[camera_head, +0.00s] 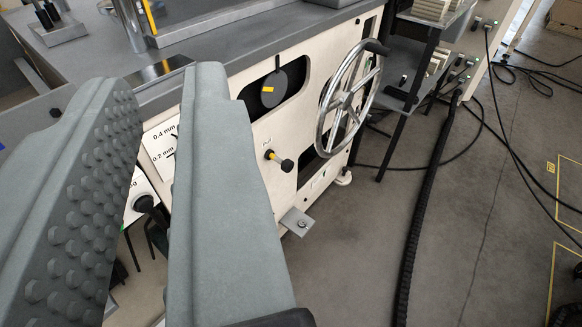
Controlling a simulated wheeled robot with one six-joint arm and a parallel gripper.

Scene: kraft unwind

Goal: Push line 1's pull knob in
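A pull knob (280,160) with a black head and a yellow band on its shaft sticks out of the cream machine panel (262,200). A small label above it is too small to read. My gripper (158,85) is open and fills the left foreground, its two grey fingers apart with nothing held. The knob is to the right of the right finger and clear of it. A second black knob (146,203) shows in the gap between the fingers, beyond them. Its surroundings are partly hidden by the fingers.
A spoked handwheel (345,100) stands out from the panel right of the knob. A dark cutout holds a round dial (273,90) above it. A small metal bracket (297,222) juts out below. A thick black cable (425,210) crosses the otherwise mostly open floor at right.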

